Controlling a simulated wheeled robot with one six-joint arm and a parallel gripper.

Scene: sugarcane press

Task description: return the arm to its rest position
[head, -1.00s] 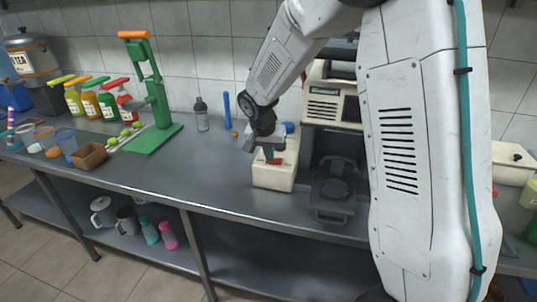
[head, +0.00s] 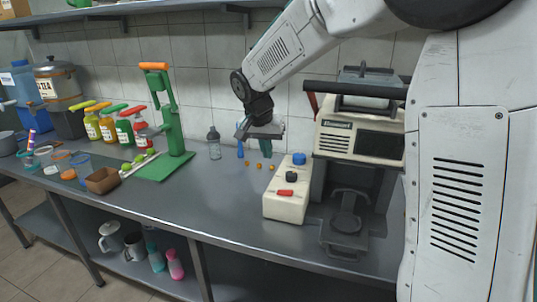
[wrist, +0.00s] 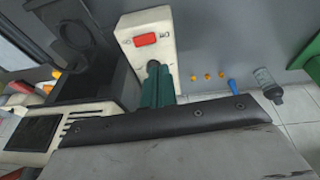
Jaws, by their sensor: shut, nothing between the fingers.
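My gripper (head: 266,153) is shut and empty. In the head view it hangs above the counter, behind and a little left of the white control box (head: 272,206), apart from it. The box carries a red switch (head: 285,193), a black knob (head: 291,177) and a blue button (head: 299,159). In the wrist view the teal fingers of my gripper (wrist: 157,68) are together, with the red switch (wrist: 145,40) beyond their tips. My white arm reaches in from the upper right.
The press machine (head: 362,143) stands right of the control box. A grey bottle (head: 214,146), small orange pieces (head: 259,166) and a green hand press (head: 172,125) are to the left. Sauce bottles (head: 108,128) and a brown box (head: 103,181) stand further left. The front middle counter is clear.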

